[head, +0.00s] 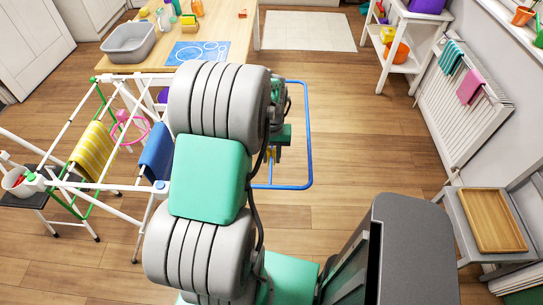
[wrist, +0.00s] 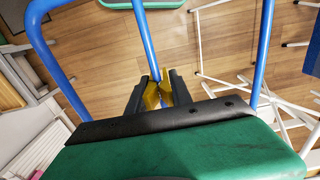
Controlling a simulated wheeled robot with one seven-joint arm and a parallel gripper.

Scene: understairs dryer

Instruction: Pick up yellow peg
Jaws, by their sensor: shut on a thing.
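The yellow peg (wrist: 152,97) is between the two dark fingertips of my gripper (wrist: 158,91) in the wrist view. My gripper is shut on it. A blue rail (wrist: 143,40) runs down to the peg, and its end is hidden there. I cannot tell whether the peg is still clipped on the rail. In the head view my arm hides most of this spot. Only a small yellow patch (head: 269,154) shows beside my gripper, inside the blue frame (head: 309,135).
The white drying rack (head: 110,188) stands at the left with a yellow striped cloth (head: 91,152) and a blue cloth (head: 156,152). A table (head: 238,45) with a grey tub (head: 128,42) is behind. Floor right of the blue frame is clear, up to the radiator (head: 462,100).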

